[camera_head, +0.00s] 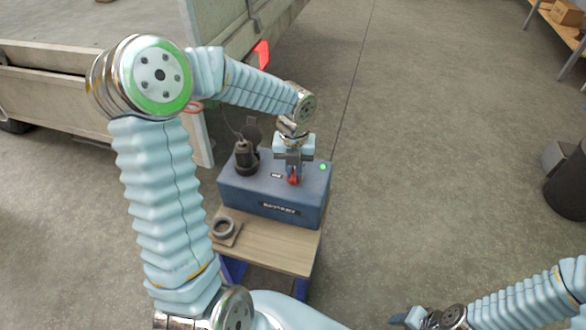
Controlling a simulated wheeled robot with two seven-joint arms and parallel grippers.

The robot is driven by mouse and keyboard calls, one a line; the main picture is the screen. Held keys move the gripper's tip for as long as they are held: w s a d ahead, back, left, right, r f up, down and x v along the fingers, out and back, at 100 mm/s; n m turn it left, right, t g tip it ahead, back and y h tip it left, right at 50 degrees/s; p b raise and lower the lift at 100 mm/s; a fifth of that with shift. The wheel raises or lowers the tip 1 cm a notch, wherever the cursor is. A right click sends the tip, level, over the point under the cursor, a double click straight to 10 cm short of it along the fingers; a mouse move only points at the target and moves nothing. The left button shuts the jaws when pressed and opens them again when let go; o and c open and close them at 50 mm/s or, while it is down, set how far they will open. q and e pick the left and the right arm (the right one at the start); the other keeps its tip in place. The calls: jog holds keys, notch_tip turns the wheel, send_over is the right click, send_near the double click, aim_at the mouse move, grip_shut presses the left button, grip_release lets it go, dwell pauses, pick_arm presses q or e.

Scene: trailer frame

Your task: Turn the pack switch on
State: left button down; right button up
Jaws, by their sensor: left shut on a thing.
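The battery pack (272,200) is a blue-grey box on a small wooden-topped stand. Its red switch (293,180) sits on top, right of the middle. A small green light (323,167) glows at the top right of the pack. My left gripper (293,175) points down over the pack and is shut on the red switch, which its fingers partly hide. My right gripper (408,318) is low at the bottom edge, away from the pack; its fingers are too small and cut off to judge.
A black plug (245,158) with a cable stands on the pack's left. The trailer (200,120) with a red lamp (262,54) is behind left. A dark cylinder (568,188) stands at right. The floor between is clear.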

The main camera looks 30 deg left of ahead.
pick_arm(q)
jog(key=shift+r+m+p, duration=0.15)
jog(key=shift+m+p, duration=0.85)
jog(key=shift+p, duration=0.25)
jog(key=shift+m, duration=0.4)
jog(key=c, duration=1)
grip_release()
jog(key=shift+c, duration=0.2)
jog(key=shift+r+p, duration=0.4)
jog(key=shift+r, duration=2.45)
